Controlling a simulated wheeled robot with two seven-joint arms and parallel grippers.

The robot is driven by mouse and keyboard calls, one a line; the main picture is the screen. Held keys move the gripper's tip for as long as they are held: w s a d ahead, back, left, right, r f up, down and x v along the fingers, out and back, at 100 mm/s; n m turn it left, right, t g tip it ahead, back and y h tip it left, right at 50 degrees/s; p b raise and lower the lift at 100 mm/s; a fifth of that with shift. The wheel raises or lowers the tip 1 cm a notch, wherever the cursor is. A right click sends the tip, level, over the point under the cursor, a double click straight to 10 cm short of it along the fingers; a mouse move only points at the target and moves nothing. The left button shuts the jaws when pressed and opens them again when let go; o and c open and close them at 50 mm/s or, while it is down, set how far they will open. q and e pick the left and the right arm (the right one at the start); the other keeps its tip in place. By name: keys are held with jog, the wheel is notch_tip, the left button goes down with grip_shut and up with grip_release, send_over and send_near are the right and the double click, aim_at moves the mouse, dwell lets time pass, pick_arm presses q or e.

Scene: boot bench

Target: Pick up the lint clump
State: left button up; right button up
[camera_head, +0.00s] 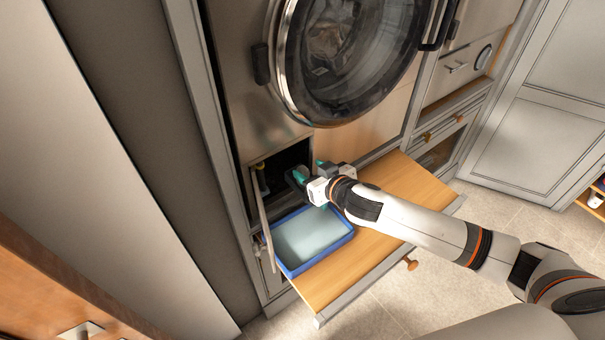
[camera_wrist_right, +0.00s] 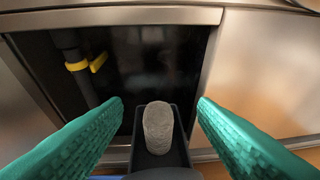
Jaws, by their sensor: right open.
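The lint clump (camera_wrist_right: 158,128) is a grey, rounded, upright lump in the right wrist view. It sits in or on a dark narrow holder (camera_wrist_right: 181,150) in front of the dark opening. My right gripper (camera_wrist_right: 160,108) is open, with its green fingers on either side of the clump and apart from it. In the head view my right gripper (camera_head: 311,172) is at the small open compartment below the round door; the clump is hidden there. My left gripper is not in view.
The open compartment (camera_wrist_right: 120,60) holds a dark pipe with a yellow clip (camera_wrist_right: 86,64). Its small flap (camera_head: 264,218) hangs open on the left. A blue tray (camera_head: 333,246) stands on the pulled-out wooden shelf (camera_head: 385,232) under my right arm. The round glass door (camera_head: 350,60) is above.

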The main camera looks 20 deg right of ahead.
aim_at(304, 169)
jog(key=shift+f+p+x, duration=0.15)
jog(key=shift+p+x, duration=0.2)
jog(key=shift+x, duration=1.2)
jog(key=shift+f+p+x, duration=0.15)
jog(key=shift+p+x, duration=0.15)
jog(key=shift+x, duration=1.3)
jog(key=shift+s, duration=0.2)
jog(key=c, duration=1)
